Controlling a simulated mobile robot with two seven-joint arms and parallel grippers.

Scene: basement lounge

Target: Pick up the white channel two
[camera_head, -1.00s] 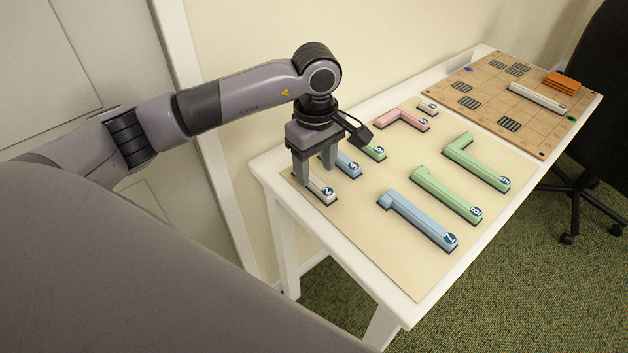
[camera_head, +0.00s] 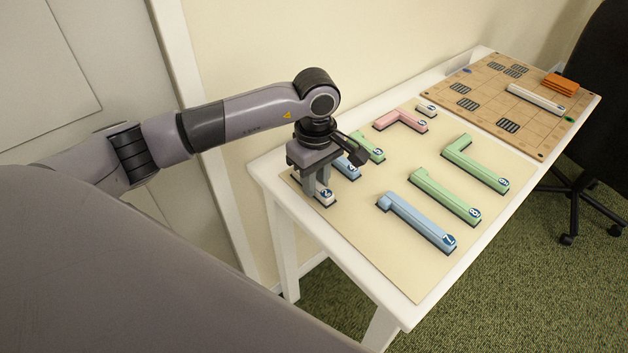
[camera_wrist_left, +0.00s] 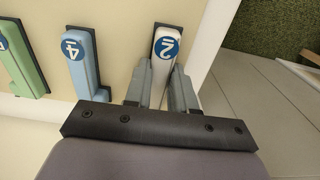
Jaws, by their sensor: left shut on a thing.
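The white channel two (camera_head: 326,196) lies on the cream mat at the near left end of the table, its blue "2" label showing. It also shows in the left wrist view (camera_wrist_left: 163,62) between the two fingers. My left gripper (camera_head: 317,190) is lowered over it and shut on its sides; in the left wrist view the fingers (camera_wrist_left: 162,84) stand on either side of it. The channel still appears to rest at mat level. Part of it is hidden by the fingers. My right gripper is not in view.
Blue channel four (camera_wrist_left: 80,62) lies close beside the white one. Blue channel seven (camera_head: 420,221), green channels (camera_head: 446,196) and a pink channel (camera_head: 402,119) lie on the mat (camera_head: 355,220). A brown grid board (camera_head: 480,105) with a white piece and orange stack is at the far end.

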